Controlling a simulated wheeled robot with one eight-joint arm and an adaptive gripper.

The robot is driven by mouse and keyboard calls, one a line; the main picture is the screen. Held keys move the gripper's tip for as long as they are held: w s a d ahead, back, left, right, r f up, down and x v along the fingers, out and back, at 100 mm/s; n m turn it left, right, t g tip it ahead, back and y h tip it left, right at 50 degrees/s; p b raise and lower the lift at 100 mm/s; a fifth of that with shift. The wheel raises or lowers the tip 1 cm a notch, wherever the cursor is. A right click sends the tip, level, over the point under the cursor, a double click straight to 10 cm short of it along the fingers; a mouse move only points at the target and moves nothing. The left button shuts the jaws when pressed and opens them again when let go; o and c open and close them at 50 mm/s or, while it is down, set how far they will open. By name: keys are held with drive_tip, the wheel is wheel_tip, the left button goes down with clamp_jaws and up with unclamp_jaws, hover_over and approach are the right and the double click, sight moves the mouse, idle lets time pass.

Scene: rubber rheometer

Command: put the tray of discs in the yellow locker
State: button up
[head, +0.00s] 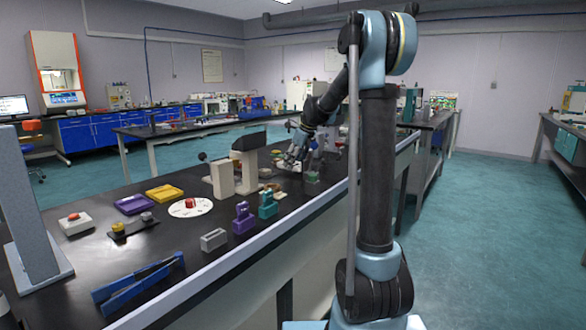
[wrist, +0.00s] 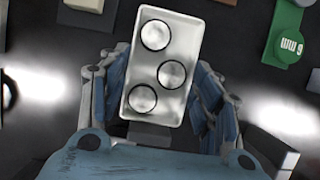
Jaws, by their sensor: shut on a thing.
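The tray of discs (wrist: 133,103) is a pale metal rectangle with three round, dark-rimmed discs in it. It fills the middle of the wrist view, slightly tilted in the picture. My gripper (wrist: 157,88) is shut on it, with a finger along each long side. In the head view my gripper (head: 297,152) is over the far part of the black bench, beyond the beige press-like device. The tray is too small or hidden to make out there. I cannot make out a yellow locker in either view.
The black bench (head: 180,235) carries a yellow tray (head: 164,193), a purple tray (head: 134,204), a white dial plate (head: 190,207), purple (head: 243,219) and teal (head: 267,206) blocks, and a beige device (head: 248,163). A green "WM 6" object (wrist: 289,42) is at upper right.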

drive_tip(key=shift+f, duration=0.9)
drive_tip(key=o, duration=1.2)
drive_tip(key=shift+c, duration=0.2)
